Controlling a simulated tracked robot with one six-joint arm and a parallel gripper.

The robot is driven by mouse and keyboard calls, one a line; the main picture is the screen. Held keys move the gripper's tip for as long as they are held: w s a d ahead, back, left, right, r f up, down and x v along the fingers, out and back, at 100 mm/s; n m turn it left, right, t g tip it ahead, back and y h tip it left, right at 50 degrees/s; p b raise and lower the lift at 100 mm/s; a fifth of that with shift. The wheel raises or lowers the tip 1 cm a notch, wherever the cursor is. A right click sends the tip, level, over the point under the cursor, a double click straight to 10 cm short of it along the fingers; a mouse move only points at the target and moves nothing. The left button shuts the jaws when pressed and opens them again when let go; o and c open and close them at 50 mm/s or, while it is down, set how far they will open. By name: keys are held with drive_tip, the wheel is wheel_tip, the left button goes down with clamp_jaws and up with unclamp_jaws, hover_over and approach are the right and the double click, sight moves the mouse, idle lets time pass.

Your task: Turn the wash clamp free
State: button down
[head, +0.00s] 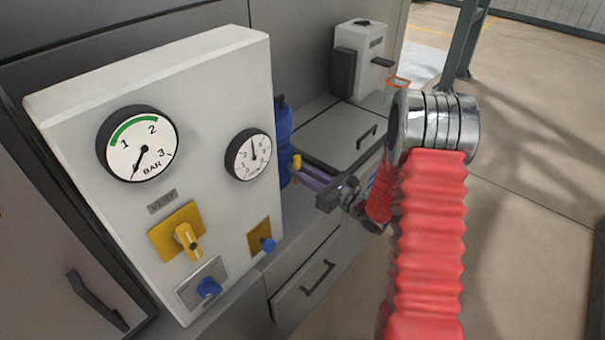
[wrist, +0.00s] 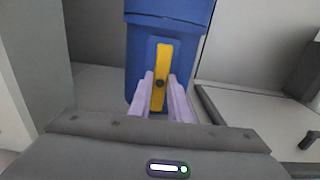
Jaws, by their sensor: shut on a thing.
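The wash clamp appears to be the yellow lever on the front of a blue canister (wrist: 141,62). In the wrist view the yellow lever (wrist: 162,58) stands upright, with a dark pivot screw in its lower part. My gripper (wrist: 160,88) has its two lilac fingers on either side of the lever's lower part, shut on it. In the head view the canister (head: 285,122) is partly hidden behind the gauge panel. The lever (head: 297,163) shows as a small yellow piece at the tips of my gripper (head: 300,172).
A pale panel (head: 215,120) with two gauges, a yellow vent handle (head: 187,237) and blue knobs stands close on the left. A grey box (head: 365,62) with a dark spout stands at the back of the worktop. Drawers (head: 308,280) lie below; the floor at right is open.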

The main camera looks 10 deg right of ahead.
drive_tip(key=c, duration=1.6)
unclamp_jaws()
drive_tip(key=shift+c, duration=0.2)
drive_tip(key=shift+s+d, duration=0.1)
drive_tip(key=v, duration=1.3)
drive_tip(key=shift+s, duration=0.25)
drive_tip(key=shift+d+f, duration=0.1)
drive_tip(key=shift+d, duration=0.05)
